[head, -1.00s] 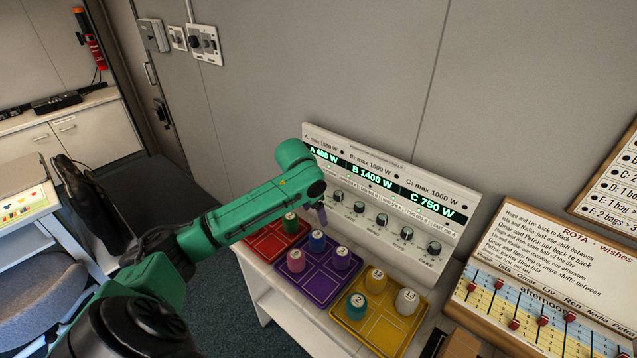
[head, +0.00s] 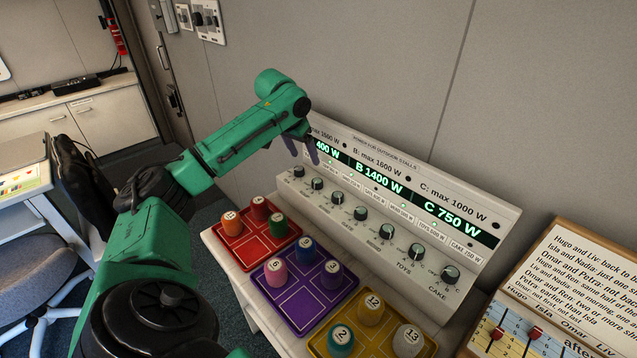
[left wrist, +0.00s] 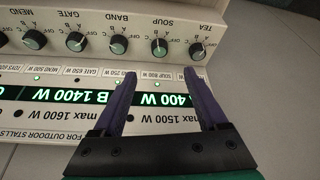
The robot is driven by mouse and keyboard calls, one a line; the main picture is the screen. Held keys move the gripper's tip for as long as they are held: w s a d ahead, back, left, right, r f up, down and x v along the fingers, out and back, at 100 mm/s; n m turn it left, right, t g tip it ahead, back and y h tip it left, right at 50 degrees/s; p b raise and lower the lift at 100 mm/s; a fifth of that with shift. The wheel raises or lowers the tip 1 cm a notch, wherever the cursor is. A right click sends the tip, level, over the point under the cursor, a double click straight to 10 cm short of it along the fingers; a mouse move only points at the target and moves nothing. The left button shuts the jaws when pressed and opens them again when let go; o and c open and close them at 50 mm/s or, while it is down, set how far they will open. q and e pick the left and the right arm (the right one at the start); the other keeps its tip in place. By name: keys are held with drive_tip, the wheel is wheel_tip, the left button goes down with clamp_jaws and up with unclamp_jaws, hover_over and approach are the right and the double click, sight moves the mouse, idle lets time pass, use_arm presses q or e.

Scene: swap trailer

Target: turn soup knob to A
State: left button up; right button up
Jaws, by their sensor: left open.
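The soup knob (head: 317,184) is a small dark round dial, second from the left on the sloping cream panel (head: 405,213) in the head view. In the left wrist view, where the panel appears upside down, the soup knob (left wrist: 159,47) is under the SOUP label, between the tea and band knobs. Its exact pointer setting is too small to tell. My left gripper (head: 305,159) is open and empty near the panel's left end. In the left wrist view its purple fingers (left wrist: 163,74) are spread wide, roughly in line with the soup knob and apart from it. My right gripper does not show.
Other knobs flank it, including tea (head: 297,172) and band (head: 338,198). A green-lit display (head: 395,193) runs above them. Red (head: 247,251), purple (head: 311,307) and yellow (head: 322,345) trays with numbered pegs stand in front. A slider board (head: 560,262) is at the right.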

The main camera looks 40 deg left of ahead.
sight(316, 182)
use_arm(q)
drive_tip(key=p+x, duration=0.1)
drive_tip(key=x, duration=1.2)
drive_tip(key=shift+w+f+p, duration=0.15)
drive_tip(key=shift+f+p, duration=0.2)
drive_tip(key=shift+p, duration=0.05)
clamp_jaws()
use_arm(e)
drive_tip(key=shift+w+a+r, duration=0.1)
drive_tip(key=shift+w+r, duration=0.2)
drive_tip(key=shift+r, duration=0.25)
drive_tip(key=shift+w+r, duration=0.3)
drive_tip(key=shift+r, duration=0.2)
